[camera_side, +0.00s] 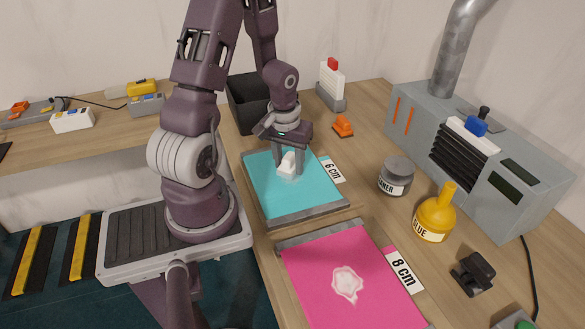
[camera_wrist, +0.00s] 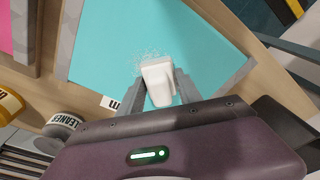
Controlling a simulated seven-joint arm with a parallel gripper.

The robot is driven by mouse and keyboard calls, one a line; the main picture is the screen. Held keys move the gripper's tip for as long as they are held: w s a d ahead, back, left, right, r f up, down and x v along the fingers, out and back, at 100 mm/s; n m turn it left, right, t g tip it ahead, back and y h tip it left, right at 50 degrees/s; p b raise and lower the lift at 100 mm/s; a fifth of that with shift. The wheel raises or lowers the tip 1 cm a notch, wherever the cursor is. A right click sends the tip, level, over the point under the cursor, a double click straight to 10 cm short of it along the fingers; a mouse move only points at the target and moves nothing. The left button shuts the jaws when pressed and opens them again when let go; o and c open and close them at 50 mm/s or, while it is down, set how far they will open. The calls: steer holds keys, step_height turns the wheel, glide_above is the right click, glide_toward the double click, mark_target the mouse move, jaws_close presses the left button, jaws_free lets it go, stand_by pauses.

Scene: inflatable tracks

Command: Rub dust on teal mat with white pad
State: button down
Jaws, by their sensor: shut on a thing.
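The teal mat (camera_side: 266,198) lies on the wooden table in the side view, and it fills the upper middle of the wrist view (camera_wrist: 110,50). The white pad (camera_side: 287,163) is held between the fingers of my gripper (camera_side: 290,160), over the far part of the mat. In the wrist view the pad (camera_wrist: 158,82) sits between the two grey fingers (camera_wrist: 158,95), which are shut on it. Pale dust specks (camera_wrist: 150,55) show on the mat beside the pad. I cannot tell whether the pad touches the mat.
A pink mat (camera_side: 325,265) with a white patch (camera_side: 347,283) lies nearer the camera. To the right are a grey cleaner jar (camera_side: 396,176), a yellow glue bottle (camera_side: 436,215) and a grey machine (camera_side: 510,165). A black bin (camera_side: 246,104) and orange object (camera_side: 343,126) stand behind.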

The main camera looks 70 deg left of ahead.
steer(key=shift+a+f, duration=0.25)
steer(key=shift+a, duration=0.6)
steer(key=shift+a+r, duration=0.35)
steer(key=shift+a, duration=0.35)
steer(key=shift+r, duration=3.6)
